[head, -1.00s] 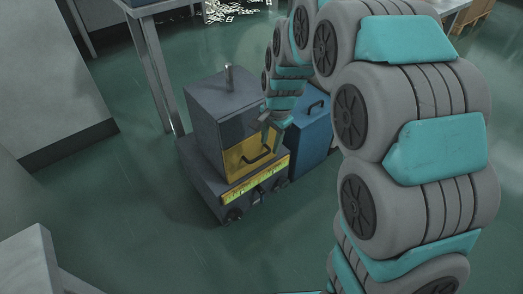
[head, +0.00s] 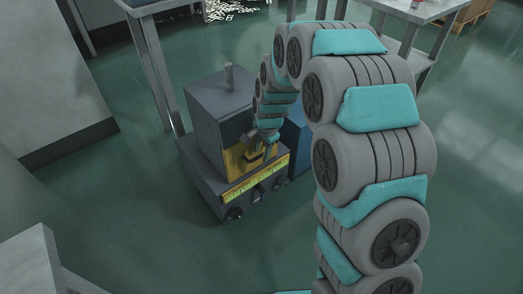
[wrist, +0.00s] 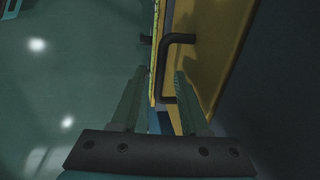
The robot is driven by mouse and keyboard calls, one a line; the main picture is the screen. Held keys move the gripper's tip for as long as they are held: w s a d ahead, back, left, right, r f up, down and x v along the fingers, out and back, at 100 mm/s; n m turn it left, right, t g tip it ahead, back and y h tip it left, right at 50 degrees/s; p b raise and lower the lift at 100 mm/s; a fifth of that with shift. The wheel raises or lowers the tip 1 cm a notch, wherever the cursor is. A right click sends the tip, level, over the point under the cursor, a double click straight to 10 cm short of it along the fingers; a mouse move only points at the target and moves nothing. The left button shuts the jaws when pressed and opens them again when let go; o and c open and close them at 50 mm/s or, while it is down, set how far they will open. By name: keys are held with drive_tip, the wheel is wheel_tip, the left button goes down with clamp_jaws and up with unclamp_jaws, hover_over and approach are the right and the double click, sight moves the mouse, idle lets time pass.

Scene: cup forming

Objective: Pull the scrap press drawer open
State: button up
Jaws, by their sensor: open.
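The scrap press is a dark grey box (head: 205,120) on a wheeled base, left of my arm in the head view. Its yellow drawer front (head: 233,163) is flush with the box as far as I can see. It also shows in the wrist view (wrist: 205,45). The drawer's black handle (wrist: 164,62) is a bent bar; in the wrist view it lies between the lines of my two fingers. My gripper (wrist: 159,78) is open and empty, with its fingers pointing at the handle. In the head view my gripper (head: 262,150) partly covers the drawer and handle.
A blue container (head: 299,150) stands right of the press, mostly hidden by my arm. A metal table (head: 150,60) stands behind the press.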

drive_tip(key=shift+c, duration=0.4)
clamp_jaws()
idle(1.0)
